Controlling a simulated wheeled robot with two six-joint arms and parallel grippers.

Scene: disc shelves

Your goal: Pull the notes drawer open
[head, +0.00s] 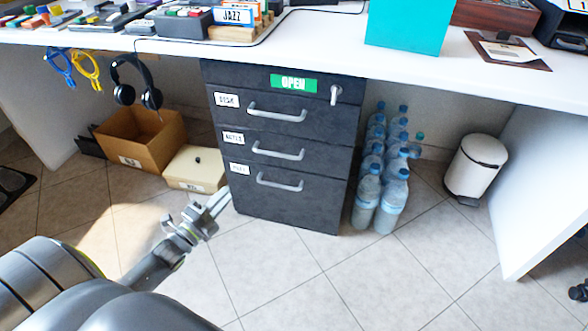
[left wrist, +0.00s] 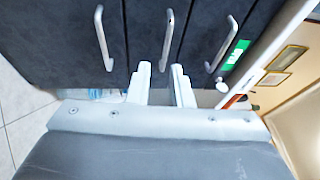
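The dark drawer cabinet (head: 325,195) stands under the desk with three drawers, all looking shut. The middle drawer carries a label that seems to read NOTES (head: 233,138) and a grey bar handle (head: 278,151). In the left wrist view the cabinet lies sideways, and this handle (left wrist: 168,38) is the middle of three. My left gripper (head: 221,199) is low at the cabinet's left front in the head view. Its two fingers (left wrist: 160,82) are apart, with nothing between them that I can see held. The middle handle's near end appears in line with the gap. My right gripper is not in view.
The upper handle (head: 277,114) and lower handle (head: 279,183) sit close by. A key (head: 335,94) sticks out beside the green OPEN sign (head: 293,83). Water bottles (head: 392,195) stand right of the cabinet, a cream box (head: 196,170) left. The floor in front is clear.

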